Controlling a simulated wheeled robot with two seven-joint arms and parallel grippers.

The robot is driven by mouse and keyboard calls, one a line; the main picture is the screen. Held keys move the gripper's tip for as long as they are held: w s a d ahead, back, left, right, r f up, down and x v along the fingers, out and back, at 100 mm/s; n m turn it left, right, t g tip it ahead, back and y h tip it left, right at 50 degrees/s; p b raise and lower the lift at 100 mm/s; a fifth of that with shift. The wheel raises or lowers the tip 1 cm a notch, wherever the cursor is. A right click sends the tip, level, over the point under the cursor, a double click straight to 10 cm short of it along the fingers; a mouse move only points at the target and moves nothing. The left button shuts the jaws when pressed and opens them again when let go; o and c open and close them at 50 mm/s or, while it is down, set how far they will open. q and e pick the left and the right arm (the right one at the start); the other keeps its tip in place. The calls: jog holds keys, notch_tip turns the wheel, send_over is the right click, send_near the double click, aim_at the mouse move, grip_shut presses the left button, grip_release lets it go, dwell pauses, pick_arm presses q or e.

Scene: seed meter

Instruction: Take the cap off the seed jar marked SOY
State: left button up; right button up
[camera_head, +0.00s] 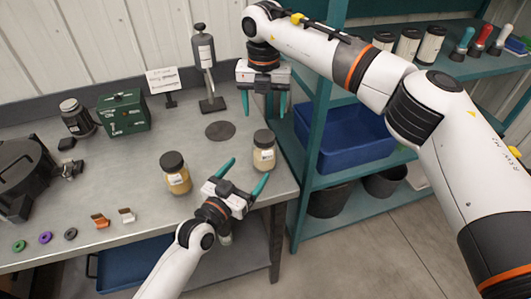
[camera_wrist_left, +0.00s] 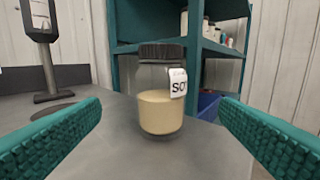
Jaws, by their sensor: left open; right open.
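The SOY jar (camera_head: 264,158) is clear glass, partly filled with pale beige seed, and stands upright near the bench's right edge. Its label reads SOY in the left wrist view (camera_wrist_left: 160,112), partly turned to the right. A dark ribbed cap (camera_wrist_left: 163,51) sits on the jar and also shows in the head view (camera_head: 263,137). My left gripper (camera_head: 248,172) is open and empty, in front of the jar and pointing at it. In the left wrist view its fingers lie left and right of the jar, apart from it. My right gripper (camera_head: 263,108) is open and empty, pointing down behind the jar.
A second dark-capped jar (camera_head: 175,178) with yellowish contents stands left of my left gripper. A round dark disc (camera_head: 220,130) and a grey stand (camera_head: 211,103) are behind. A teal shelf (camera_head: 318,130) with a blue bin (camera_head: 350,145) rises at the right.

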aim_at(259, 157)
pick_arm(q)
jog(key=x, duration=0.9)
jog(key=shift+w+d, duration=0.15)
jog(key=shift+d, duration=0.05)
jog(key=c, duration=1.8)
grip_shut()
pick_arm(e)
jog(key=m, duration=0.6)
jog(key=shift+m, duration=0.4)
jog(key=m, duration=0.6)
jog(key=shift+f, duration=0.1)
jog(key=shift+m, duration=0.3)
jog(key=shift+f, duration=4)
jog(key=shift+c, duration=0.2)
